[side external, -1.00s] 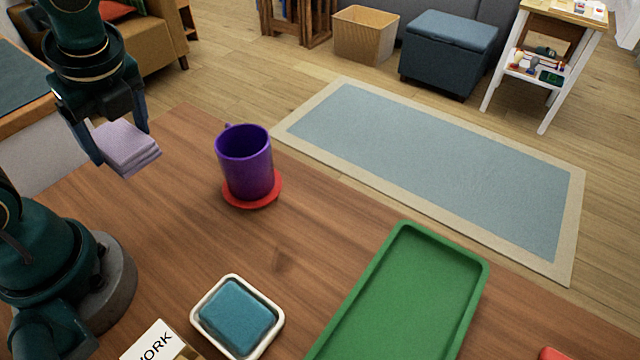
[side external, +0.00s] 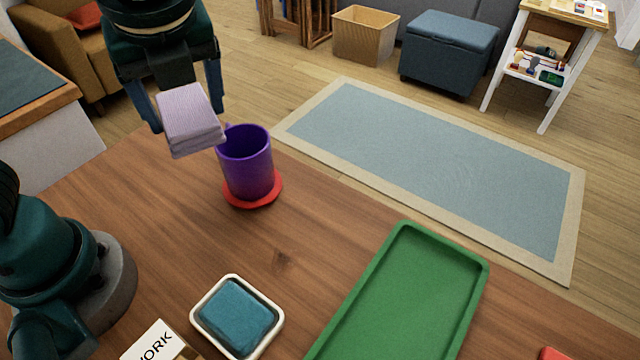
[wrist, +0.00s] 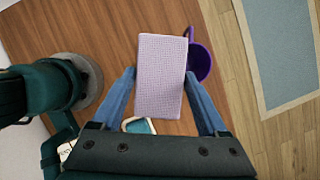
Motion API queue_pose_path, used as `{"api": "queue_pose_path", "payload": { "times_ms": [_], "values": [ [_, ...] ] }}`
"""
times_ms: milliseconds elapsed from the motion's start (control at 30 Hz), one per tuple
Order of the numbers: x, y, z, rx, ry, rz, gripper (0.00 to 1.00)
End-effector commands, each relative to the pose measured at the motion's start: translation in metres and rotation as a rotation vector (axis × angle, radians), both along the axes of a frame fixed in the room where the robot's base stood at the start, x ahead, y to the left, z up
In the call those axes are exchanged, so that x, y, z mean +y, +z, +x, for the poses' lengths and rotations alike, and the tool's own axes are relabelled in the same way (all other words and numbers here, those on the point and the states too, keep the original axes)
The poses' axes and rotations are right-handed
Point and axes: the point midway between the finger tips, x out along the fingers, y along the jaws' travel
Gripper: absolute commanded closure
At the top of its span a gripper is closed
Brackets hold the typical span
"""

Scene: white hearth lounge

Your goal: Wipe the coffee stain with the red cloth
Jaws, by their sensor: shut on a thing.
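My gripper (side external: 178,105) is shut on a folded pale lilac cloth (side external: 190,118), held above the table at the upper left, just left of the purple mug. In the wrist view the lilac cloth (wrist: 160,75) lies between the blue fingers of my gripper (wrist: 163,92). A small red thing (side external: 552,353) shows at the bottom right edge, mostly cut off; I cannot tell whether it is the red cloth. A faint dark smudge (side external: 280,257) is on the wooden table (side external: 330,235); I cannot tell whether it is the coffee stain or wood grain.
The purple mug (side external: 247,165) stands upright on a red round coaster (side external: 271,194). A white dish (side external: 273,335) holds a teal sponge-like block (side external: 235,313). A green tray (side external: 405,300) lies at the right. A card reading "WORK" (side external: 155,343) is at the front. The middle of the table is clear.

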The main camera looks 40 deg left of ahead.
Motion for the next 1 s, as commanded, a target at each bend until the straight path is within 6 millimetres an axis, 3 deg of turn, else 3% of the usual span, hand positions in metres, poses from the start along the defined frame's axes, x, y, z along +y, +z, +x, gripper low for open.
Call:
{"api": "queue_pose_path", "payload": {
  "times_ms": [33, 200, 500, 1000],
  "values": [
    [-0.017, -0.001, 0.002, 0.002, -0.059, 0.001, 0.68],
    [-0.057, -0.003, 0.001, 0.001, -0.192, 0.000, 0.68],
    [-0.107, -0.008, -0.010, 0.002, -0.353, 0.002, 0.68],
    [-0.103, -0.088, -0.009, 0.003, -0.340, 0.002, 0.68]
  ]
}}
